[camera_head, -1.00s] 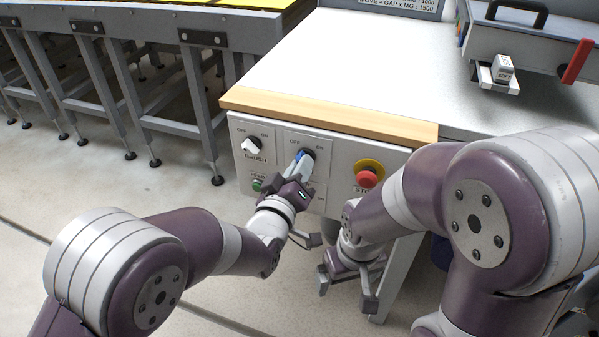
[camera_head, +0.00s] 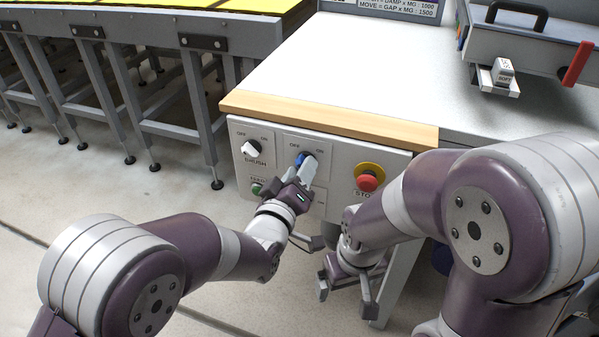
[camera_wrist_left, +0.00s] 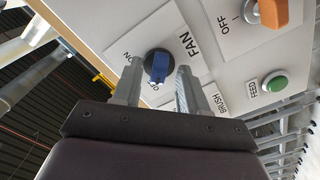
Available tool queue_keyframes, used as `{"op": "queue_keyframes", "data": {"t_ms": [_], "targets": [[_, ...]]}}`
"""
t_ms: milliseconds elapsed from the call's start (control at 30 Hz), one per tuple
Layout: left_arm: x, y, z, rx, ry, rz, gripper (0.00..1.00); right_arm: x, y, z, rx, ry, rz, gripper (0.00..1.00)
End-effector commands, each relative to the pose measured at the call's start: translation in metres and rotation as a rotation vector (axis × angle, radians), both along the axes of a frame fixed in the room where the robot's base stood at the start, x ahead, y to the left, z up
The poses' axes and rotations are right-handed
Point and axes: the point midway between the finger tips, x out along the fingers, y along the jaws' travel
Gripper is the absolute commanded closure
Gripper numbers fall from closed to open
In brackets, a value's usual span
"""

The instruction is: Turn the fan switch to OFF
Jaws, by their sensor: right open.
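The fan switch (camera_head: 303,158) is a blue knob on a black base, on the white front panel between the brush switch and the stop button. In the left wrist view the knob (camera_wrist_left: 158,66) sits between the two fingers, with a narrow gap on each side; its handle runs downward there, and the FAN and ON labels show. My left gripper (camera_head: 299,173) is open around or just in front of the knob; its fingers also show in the left wrist view (camera_wrist_left: 157,82). The OFF label shows above the knob in the head view. My right gripper (camera_head: 346,288) is open and empty below the panel.
The white brush switch (camera_head: 251,148) is to the left, and the red stop button (camera_head: 367,182) to the right. A green FEED button (camera_wrist_left: 275,83) and an orange knob (camera_wrist_left: 274,12) are close by. The wood-edged table (camera_head: 330,118) overhangs the panel.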

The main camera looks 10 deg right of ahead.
Motion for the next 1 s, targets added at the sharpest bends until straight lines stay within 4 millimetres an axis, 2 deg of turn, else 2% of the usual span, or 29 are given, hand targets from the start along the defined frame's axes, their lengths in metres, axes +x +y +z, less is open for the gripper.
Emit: {"op": "queue_keyframes", "data": {"t_ms": [167, 267, 600, 700, 833, 1000], "targets": [[-0.001, 0.001, 0.001, -0.001, -0.001, 0.0, 0.57, 0.0, 0.0, 0.001, 0.0, 0.0, 0.0, 0.04], [-0.01, 0.006, 0.002, -0.001, -0.001, 0.0, 0.57, 0.0, 0.0, 0.002, 0.0, 0.0, 0.0, 0.04], [-0.08, 0.054, 0.002, 0.0, -0.001, -0.001, 0.57, 0.0, 0.0, 0.011, 0.0, 0.0, 0.0, 0.04], [-0.095, 0.064, 0.001, 0.0, 0.001, -0.001, 0.57, 0.0, 0.0, 0.012, 0.0, 0.0, 0.0, 0.04], [-0.104, 0.07, 0.001, -0.001, -0.001, 0.0, 0.57, 0.0, 0.0, 0.013, 0.0, 0.0, 0.0, 0.04], [-0.105, 0.071, 0.0, -0.001, -0.001, 0.0, 0.57, 0.0, 0.0, 0.013, 0.0, 0.0, 0.0, 0.04]]}}
